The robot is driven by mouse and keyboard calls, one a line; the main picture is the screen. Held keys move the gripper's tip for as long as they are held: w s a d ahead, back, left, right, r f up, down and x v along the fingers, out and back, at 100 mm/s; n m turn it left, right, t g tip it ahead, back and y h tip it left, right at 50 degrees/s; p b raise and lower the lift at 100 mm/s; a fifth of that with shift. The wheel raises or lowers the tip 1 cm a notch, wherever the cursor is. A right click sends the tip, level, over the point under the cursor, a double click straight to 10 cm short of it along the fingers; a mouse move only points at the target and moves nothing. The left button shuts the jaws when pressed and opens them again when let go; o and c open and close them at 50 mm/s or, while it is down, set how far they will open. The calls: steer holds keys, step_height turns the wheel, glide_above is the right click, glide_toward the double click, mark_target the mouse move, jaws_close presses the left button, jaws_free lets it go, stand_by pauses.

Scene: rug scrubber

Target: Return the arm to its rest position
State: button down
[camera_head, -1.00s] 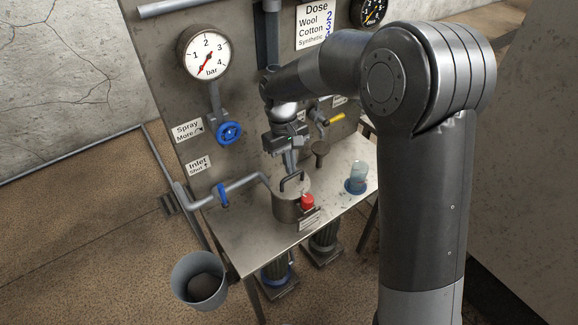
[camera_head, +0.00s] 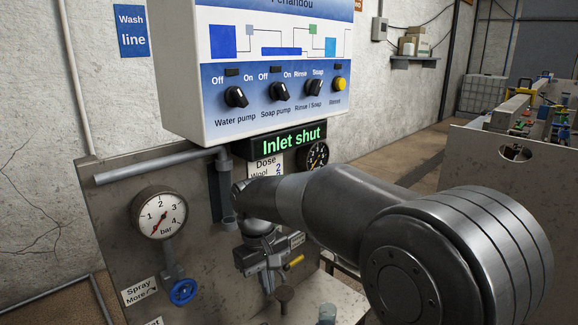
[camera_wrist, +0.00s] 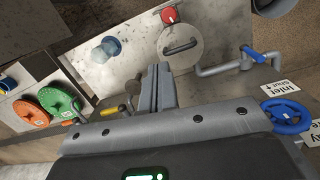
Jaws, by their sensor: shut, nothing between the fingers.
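My arm reaches in from the right in the head view, bent at the elbow and stretched toward the steel panel. My gripper (camera_head: 268,284) hangs in front of the panel, beside a yellow-handled valve (camera_head: 295,262). In the wrist view its two fingers (camera_wrist: 158,82) are together with nothing between them. The pot is out of the head view.
A pressure gauge (camera_head: 159,213) and blue wheel (camera_head: 183,291) are on the panel at left. A control box (camera_head: 265,70) with knobs overhangs above, with a lit "Inlet shut" sign (camera_head: 290,142). A blue cup (camera_wrist: 105,48) and blue-levered pipe (camera_wrist: 225,68) flank the pot.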

steer(key=s+d+r+m+t, duration=0.35)
steer(key=s+d+r, duration=0.25)
steer(key=s+d, duration=0.45)
steer(key=s+d+f+m+t+y, duration=0.1)
steer(key=s+d+m+t, duration=0.2)
steer(key=s+d, duration=0.6)
steer(key=shift+d+f+m, duration=0.2)
steer(key=shift+d+m, duration=0.25)
steer(key=shift+m, duration=0.1)
steer(key=shift+s, duration=0.1)
stand_by(0.6)
